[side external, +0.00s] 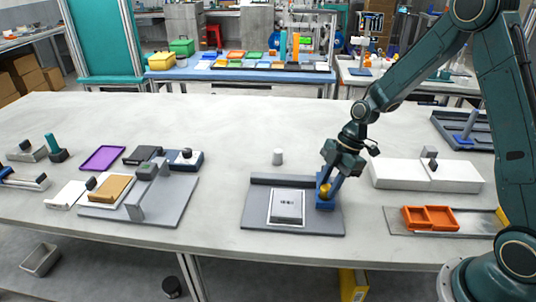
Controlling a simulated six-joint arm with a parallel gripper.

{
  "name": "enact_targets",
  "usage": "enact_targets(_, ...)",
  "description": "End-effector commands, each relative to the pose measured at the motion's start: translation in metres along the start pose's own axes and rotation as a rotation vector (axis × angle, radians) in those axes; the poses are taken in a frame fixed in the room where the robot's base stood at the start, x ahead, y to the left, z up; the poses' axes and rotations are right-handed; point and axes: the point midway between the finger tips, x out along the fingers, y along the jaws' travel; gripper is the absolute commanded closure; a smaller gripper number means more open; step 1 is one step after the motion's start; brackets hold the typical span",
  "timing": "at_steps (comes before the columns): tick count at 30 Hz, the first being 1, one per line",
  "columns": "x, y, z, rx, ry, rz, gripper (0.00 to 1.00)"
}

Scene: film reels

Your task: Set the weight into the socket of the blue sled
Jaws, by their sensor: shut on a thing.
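My gripper (328,188) reaches down from the right over the right end of a grey plate (262,212). It is shut on a small gold weight (325,190), which shows low between blue upright parts. The blue sled (324,205) is directly below, on the plate's right part. The weight is at or just above the sled; its underside and the socket are hidden, so I cannot tell whether it is seated.
A framed white label panel (286,206) lies left of the sled. A small grey cylinder (278,157) stands behind the plate. A white box (425,175) and an orange tray (430,218) are at the right. A grey stand (150,200) is at the left.

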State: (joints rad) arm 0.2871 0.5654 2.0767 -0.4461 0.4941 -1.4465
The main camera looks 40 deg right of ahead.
Motion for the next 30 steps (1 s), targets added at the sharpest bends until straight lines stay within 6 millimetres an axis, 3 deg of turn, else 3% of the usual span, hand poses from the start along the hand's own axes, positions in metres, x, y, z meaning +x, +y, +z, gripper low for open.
enact_targets(22, 0.01, 0.0001, 0.004, 0.0, 0.001, 0.0, 1.0)
enact_targets(23, 0.0101, 0.0002, 0.004, 0.0, 0.0, 0.0, 0.7)
enact_targets(24, 0.0099, 0.0002, 0.004, 0.0, 0.0, 0.0, 0.63)
enact_targets(30, 0.0098, 0.0001, 0.004, 0.0, 0.0, 0.0, 0.63)
